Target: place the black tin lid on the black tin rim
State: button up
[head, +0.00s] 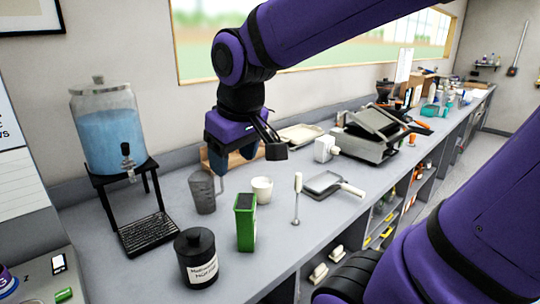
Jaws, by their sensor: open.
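The black tin (199,272) stands upright on the near part of the counter, with a white label on its front. Its round black top (193,241) is dark. I cannot tell whether that is the lid seated on the rim or the open mouth, and I see no separate lid elsewhere. My gripper (249,158) is open, pointing down above the back of the counter, behind and to the right of the tin and well apart from it. No object shows clearly between its fingers.
A green box (246,226), a grey measuring jug (204,192) and a white cup (262,188) stand close behind the tin. A drink dispenser (107,130) stands to the left. A spatula (297,205), a square pan (325,183) and the panini toaster (371,134) are to the right.

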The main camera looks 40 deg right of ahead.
jog(key=s+d+r+m+t, duration=0.1)
jog(key=s+d+r, duration=0.1)
jog(key=s, duration=0.5)
jog(key=shift+s+t, duration=0.35)
jog(key=shift+t, duration=0.05)
dwell(0.7)
